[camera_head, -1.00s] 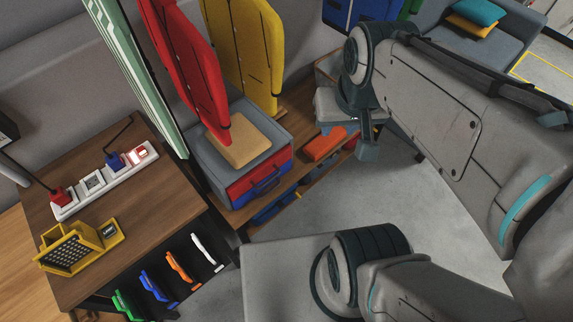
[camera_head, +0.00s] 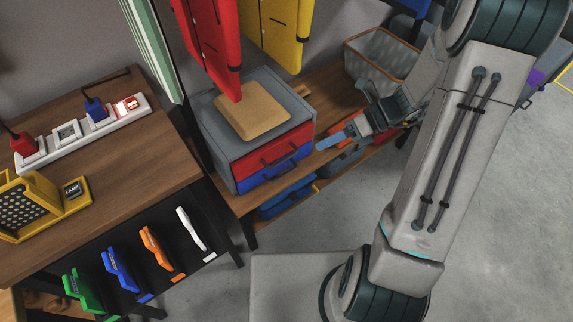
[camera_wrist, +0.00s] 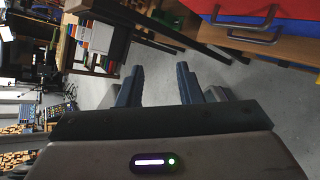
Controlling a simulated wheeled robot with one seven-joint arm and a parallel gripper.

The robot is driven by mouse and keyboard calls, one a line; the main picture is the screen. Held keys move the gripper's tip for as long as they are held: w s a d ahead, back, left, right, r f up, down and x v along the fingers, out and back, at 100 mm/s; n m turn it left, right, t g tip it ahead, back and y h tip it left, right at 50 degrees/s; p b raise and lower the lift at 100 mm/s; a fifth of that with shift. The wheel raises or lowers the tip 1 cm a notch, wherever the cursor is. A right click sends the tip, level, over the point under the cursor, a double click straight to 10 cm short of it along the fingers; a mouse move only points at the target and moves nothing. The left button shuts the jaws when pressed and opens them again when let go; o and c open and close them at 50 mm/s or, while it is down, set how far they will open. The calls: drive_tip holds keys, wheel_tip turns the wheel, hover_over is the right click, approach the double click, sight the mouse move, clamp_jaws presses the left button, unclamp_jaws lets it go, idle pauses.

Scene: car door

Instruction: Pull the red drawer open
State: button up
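The red drawer (camera_head: 262,160) is the upper drawer of a small grey cabinet (camera_head: 218,160) on a wooden shelf. It looks shut, with a dark bar handle across its front. A blue drawer (camera_head: 273,170) sits below it. My gripper (camera_head: 335,140) is to the right of the cabinet front, apart from the drawers, with its fingers pointing left. In the wrist view my gripper (camera_wrist: 160,85) is open with nothing between its fingers.
A wooden block (camera_head: 252,110) lies on the cabinet top. Red and yellow panels (camera_head: 215,45) hang above it. A grey basket (camera_head: 380,58) stands on the shelf at the back right. A workbench (camera_head: 115,165) with a power strip is at left. Floor in front is clear.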

sight(286, 158)
drive_tip(key=w+d+f+m+t+y+b, duration=0.2)
drive_tip(key=w+f+m+b, duration=0.1)
drive_tip(key=f+m, duration=0.4)
drive_tip(key=w+d+f+m+t+y+b, duration=0.1)
drive_tip(key=w+f+m+t+y+b, duration=0.2)
drive_tip(key=f+m, duration=0.5)
drive_tip(key=a+f+b, duration=0.1)
drive_tip(key=a, duration=0.3)
drive_tip(key=w+a+f+n+b, duration=0.1)
drive_tip(key=a, duration=0.3)
drive_tip(key=w+a+f+n+b, duration=0.1)
drive_tip(key=a, duration=0.4)
drive_tip(key=shift+f+h, duration=0.25)
drive_tip(key=shift+h, duration=0.05)
clamp_jaws()
